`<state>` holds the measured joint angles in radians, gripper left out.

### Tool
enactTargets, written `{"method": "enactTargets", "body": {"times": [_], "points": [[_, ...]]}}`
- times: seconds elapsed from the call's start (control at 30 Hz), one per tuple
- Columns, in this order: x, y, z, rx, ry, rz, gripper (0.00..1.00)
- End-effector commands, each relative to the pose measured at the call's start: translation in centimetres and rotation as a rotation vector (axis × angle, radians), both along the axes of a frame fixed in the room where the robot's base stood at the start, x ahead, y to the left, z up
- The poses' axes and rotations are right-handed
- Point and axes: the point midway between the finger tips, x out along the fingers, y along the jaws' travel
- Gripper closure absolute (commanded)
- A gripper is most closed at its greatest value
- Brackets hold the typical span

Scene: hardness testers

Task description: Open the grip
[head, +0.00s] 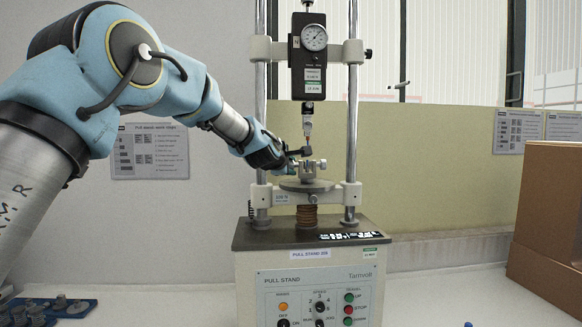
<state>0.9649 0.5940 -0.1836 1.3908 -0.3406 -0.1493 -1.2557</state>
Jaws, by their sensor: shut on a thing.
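The pull stand (308,295) stands on the bench in the head view, with its force gauge (310,60) above. A small silver grip (310,170) with side knobs sits on the round plate (306,186) between the two columns. A slim rod with a dark and red fitting (308,126) hangs from the gauge just above the grip. My gripper (300,152) comes in from the left, at the grip's upper left side. It is shut on a small part there, which the fingers mostly hide; I cannot tell its exact shape.
The left column (261,100) and right column (352,110) stand close on both sides of the grip. A blue tray (75,308) with small metal parts lies at bottom left. Cardboard boxes (550,215) stand at right. The bench between stand and boxes is largely clear.

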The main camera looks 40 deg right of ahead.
Motion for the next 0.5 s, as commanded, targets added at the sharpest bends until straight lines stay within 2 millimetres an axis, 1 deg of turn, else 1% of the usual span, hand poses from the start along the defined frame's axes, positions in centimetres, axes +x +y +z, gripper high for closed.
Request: {"method": "enactTargets", "body": {"times": [0.27,0.5], "points": [[0.03,0.04,-0.45,-0.015,-0.018,0.000,1.00],[-0.02,0.02,-1.09,-0.067,-0.079,0.000,1.00]]}}
